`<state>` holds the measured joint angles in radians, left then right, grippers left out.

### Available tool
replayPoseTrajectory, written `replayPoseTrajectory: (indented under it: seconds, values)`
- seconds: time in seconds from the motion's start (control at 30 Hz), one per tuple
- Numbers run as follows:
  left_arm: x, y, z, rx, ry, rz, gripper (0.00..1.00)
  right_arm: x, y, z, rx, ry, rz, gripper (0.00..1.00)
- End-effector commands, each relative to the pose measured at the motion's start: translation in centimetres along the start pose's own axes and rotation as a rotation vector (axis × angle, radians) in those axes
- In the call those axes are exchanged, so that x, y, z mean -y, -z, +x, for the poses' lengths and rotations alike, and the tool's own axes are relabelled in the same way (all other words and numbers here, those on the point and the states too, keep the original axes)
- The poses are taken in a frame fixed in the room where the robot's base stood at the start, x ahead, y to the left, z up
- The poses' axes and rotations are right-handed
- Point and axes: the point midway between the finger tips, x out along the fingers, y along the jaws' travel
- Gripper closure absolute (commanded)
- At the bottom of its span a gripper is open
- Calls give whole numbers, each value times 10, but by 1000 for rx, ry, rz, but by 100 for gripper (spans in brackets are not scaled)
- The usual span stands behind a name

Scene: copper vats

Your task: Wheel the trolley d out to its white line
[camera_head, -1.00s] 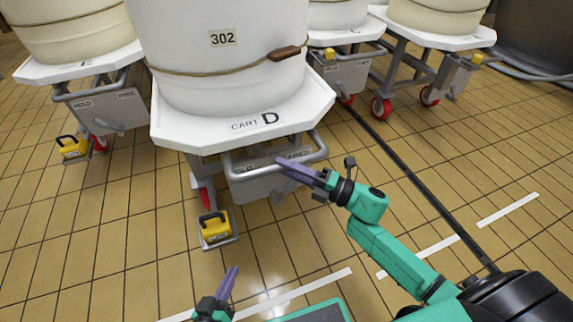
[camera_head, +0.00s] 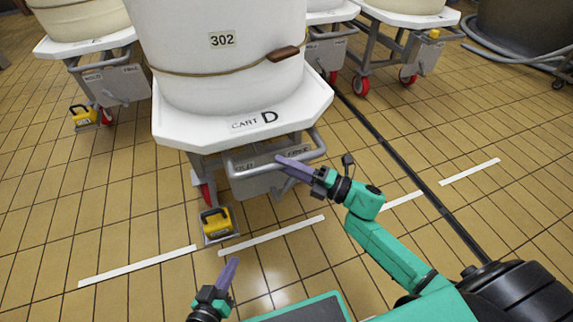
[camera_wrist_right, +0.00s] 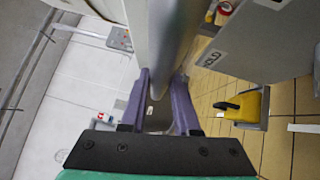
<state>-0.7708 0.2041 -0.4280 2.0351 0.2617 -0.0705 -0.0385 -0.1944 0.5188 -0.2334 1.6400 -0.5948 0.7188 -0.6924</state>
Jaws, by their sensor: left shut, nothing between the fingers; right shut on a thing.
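Trolley D (camera_head: 245,122) has a white top lettered "CART D" and carries a white vat marked 302 (camera_head: 210,70). My right gripper (camera_head: 292,166) is shut on its grey front handle bar (camera_head: 240,165); the bar also shows between the purple fingers in the right wrist view (camera_wrist_right: 168,40). A yellow block with a black handle (camera_head: 216,222) sits on a small plate low at the trolley's front, at a gap in the white line. White line pieces lie left (camera_head: 135,266) and right (camera_head: 272,235) of it. My left gripper (camera_head: 227,272) is shut and empty, nearer me.
Another trolley with a vat (camera_head: 85,45) stands behind left, with its own yellow block (camera_head: 84,117). More trolleys (camera_head: 410,22) stand behind right. A dark floor channel (camera_head: 400,160) runs along the right. Tiled floor between the trolley and me is clear.

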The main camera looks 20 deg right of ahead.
Motion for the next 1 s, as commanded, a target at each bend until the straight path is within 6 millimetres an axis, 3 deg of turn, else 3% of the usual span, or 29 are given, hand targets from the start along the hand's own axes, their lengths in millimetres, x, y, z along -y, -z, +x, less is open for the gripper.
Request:
replayPoseTrajectory:
  seconds: [0.47,0.5,0.57,1.0]
  values:
    - [1,1,-1,0,2,2,100,-5,-1,1,1,-11,-3,100]
    - [1,1,-1,1,2,2,100,-5,-1,1,1,-11,-3,67]
    - [1,1,-1,2,2,2,100,-5,-1,1,1,-11,-3,44]
    - [2,0,-1,4,2,2,100,-2,-1,0,0,-3,-1,41]
